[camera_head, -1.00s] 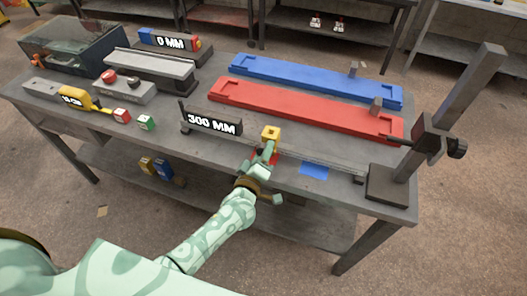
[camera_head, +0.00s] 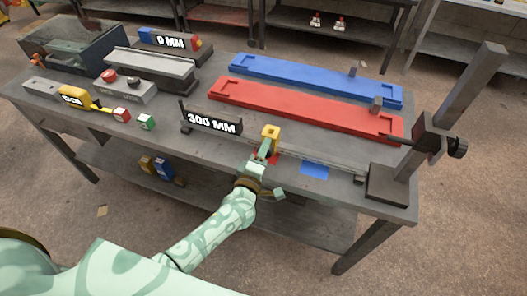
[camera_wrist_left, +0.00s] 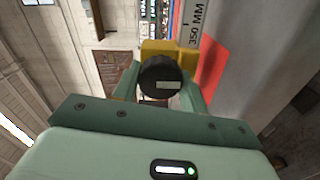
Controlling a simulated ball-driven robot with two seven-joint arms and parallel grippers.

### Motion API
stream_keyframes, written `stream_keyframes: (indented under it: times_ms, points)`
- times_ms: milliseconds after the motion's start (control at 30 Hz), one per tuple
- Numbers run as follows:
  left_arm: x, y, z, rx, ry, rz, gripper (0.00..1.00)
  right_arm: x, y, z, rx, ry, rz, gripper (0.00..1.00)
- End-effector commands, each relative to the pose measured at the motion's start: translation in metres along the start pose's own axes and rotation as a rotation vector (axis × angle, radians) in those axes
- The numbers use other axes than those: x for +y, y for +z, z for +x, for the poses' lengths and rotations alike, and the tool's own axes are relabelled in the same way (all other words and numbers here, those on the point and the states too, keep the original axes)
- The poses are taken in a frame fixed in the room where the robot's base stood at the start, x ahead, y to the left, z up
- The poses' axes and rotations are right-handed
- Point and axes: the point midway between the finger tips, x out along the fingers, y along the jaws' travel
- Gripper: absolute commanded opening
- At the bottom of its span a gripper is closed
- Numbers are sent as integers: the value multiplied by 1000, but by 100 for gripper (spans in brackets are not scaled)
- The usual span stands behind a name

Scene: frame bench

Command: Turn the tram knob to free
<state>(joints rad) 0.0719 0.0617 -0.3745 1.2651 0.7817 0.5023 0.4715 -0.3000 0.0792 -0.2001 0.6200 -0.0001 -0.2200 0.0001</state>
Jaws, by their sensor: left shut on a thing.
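The tram (camera_head: 270,134) is a small yellow block on the rail along the bench's front edge. Its knob (camera_wrist_left: 160,84) is round and black with a pale bar mark, seen face-on in the left wrist view; the mark lies nearly level there. My left gripper (camera_head: 262,153) is at the tram's front, and its two fingers (camera_wrist_left: 160,92) stand on either side of the knob, shut on it. The gripper hides the knob in the head view. My right gripper is not in view.
A 300 MM sign (camera_head: 212,122) stands left of the tram. A red tray (camera_head: 300,108) and a blue tray (camera_head: 310,80) lie behind. A blue patch (camera_head: 314,170) lies right of the tram. A dark post (camera_head: 465,95) stands at the bench's right end.

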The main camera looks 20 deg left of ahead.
Motion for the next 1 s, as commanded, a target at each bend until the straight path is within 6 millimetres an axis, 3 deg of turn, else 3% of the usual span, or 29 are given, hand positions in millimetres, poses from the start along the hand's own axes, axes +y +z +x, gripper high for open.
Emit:
stream_keyframes:
  times_ms: [167, 200, 267, 533, 667, 767, 1000]
  points:
    - [0, 0, 0, 1, -1, -3, 20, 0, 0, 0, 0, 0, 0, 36]
    - [0, 0, 0, 1, -1, -3, 51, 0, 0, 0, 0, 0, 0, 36]
    - [0, 0, 0, 1, -1, -3, 65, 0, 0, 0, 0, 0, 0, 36]
    - [0, 0, -1, 0, -1, -1, 65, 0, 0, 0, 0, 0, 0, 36]
    - [0, 0, -11, 0, -2, -1, 65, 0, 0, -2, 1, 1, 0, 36]
    - [0, 0, -30, 0, -3, -1, 65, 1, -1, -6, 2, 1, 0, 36]
    - [0, 0, -96, -1, -4, -1, 65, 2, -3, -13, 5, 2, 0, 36]
